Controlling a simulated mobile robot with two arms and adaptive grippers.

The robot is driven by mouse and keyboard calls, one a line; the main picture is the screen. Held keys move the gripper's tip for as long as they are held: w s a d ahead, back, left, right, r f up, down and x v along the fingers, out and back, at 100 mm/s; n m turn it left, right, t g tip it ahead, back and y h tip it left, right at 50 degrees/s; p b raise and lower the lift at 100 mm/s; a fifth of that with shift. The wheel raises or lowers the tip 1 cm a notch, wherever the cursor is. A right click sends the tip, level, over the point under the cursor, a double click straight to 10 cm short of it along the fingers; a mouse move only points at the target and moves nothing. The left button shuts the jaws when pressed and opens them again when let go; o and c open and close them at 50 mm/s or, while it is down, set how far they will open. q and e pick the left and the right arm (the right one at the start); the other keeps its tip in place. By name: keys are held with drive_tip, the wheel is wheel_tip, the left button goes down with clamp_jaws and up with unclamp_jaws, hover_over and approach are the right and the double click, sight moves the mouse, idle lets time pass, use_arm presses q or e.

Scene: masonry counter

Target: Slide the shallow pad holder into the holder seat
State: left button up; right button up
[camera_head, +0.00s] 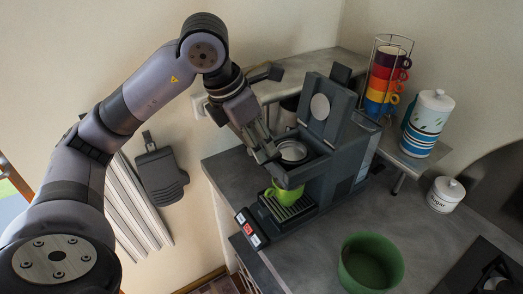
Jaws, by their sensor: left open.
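The shallow pad holder (293,151) shows as a round silver dish at the top of the dark grey coffee machine (343,161). It lies in or over the holder seat; I cannot tell whether it is fully in. The seat itself is mostly hidden by the dish and my gripper. The machine's lid (339,109) stands raised, with a pale disc on its inner face. My left gripper (266,149) is open, pointing down at the left side of the pad holder, close to it. I cannot tell whether they touch. My right gripper is out of view.
A green mug (287,198) stands on the machine's drip tray under the holder area. A green bowl (370,262) is on the counter in front. A rack of coloured cups (386,77), a striped canister (425,124) and a sugar jar (446,194) stand at right.

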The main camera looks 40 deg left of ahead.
use_arm(q)
drive_tip(key=v, duration=0.7)
drive_tip(key=shift+r, duration=0.15)
